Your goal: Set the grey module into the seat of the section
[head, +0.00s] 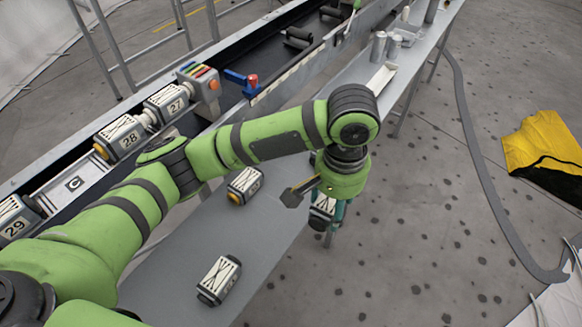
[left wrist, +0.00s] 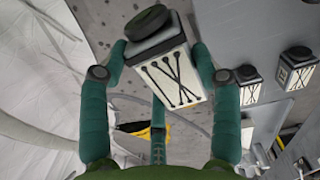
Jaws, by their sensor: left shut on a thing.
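My left gripper (head: 327,214) is beyond the right edge of the grey bench, shut on a grey module (head: 322,208), mostly hidden by the gripper and wrist. In the left wrist view the gripper's teal fingers (left wrist: 160,75) clasp the module (left wrist: 172,78) from both sides. It has a white face with crossed black cords and a dark round end. The section is a long trough (head: 50,190) at the left, holding modules marked 28 (head: 124,136), 27 (head: 167,102) and 29 (head: 14,218). A plate marked C (head: 75,183) lies between 28 and 29. My right gripper is not visible.
Two loose modules stand on the bench (head: 190,240): one (head: 245,185) near the trough, another (head: 219,279) nearer. Metal cylinders (head: 380,47) stand farther along. A yellow and black bag (head: 545,148) lies on the floor.

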